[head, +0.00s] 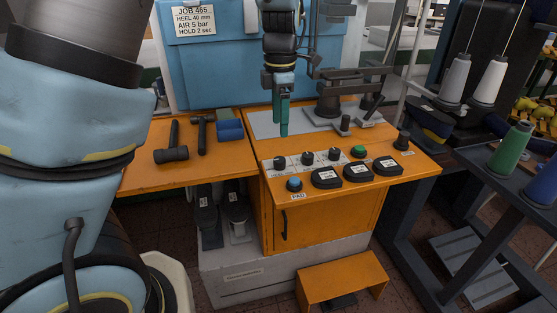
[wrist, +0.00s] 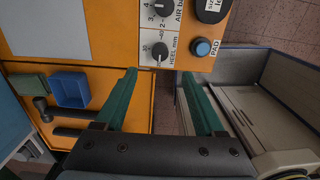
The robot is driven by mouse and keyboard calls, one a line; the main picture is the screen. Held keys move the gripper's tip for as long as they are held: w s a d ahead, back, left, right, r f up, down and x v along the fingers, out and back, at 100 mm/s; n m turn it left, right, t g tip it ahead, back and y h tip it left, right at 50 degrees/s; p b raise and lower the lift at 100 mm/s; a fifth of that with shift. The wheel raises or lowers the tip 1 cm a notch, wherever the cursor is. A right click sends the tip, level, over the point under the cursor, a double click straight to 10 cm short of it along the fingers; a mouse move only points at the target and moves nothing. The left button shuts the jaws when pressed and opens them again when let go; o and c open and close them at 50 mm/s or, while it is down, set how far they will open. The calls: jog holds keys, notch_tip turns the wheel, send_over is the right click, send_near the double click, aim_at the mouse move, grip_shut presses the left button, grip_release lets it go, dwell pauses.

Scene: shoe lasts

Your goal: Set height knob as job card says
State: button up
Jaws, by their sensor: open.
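The job card (head: 194,20) on the blue panel reads JOB 465, HEEL 40 mm, AIR 5 bar, HOLD 2 sec. The height knob (head: 280,162), black and round, is leftmost of three knobs on the orange console. In the wrist view the same height knob (wrist: 160,50) sits beside a HEEL mm label, ahead of and between my fingertips. I cannot read its setting for certain. My gripper (head: 283,131) has green fingers, points down and is above the console, behind the knobs. In the wrist view my gripper (wrist: 159,74) is open and empty, apart from the knob.
The AIR bar knob (head: 308,158) is beside the height knob. A blue PAD button (head: 294,184) and black covers (head: 327,178) are in front. A green button (head: 358,152) is at right. A metal arm fixture (head: 328,103) stands behind; hammers (head: 172,145) lie left.

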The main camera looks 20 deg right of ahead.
aim_at(280, 159)
notch_tip(280, 159, down, 11)
jog(key=shift+r+p, duration=0.2)
jog(key=shift+p, duration=0.4)
jog(key=shift+c, duration=0.2)
grip_shut()
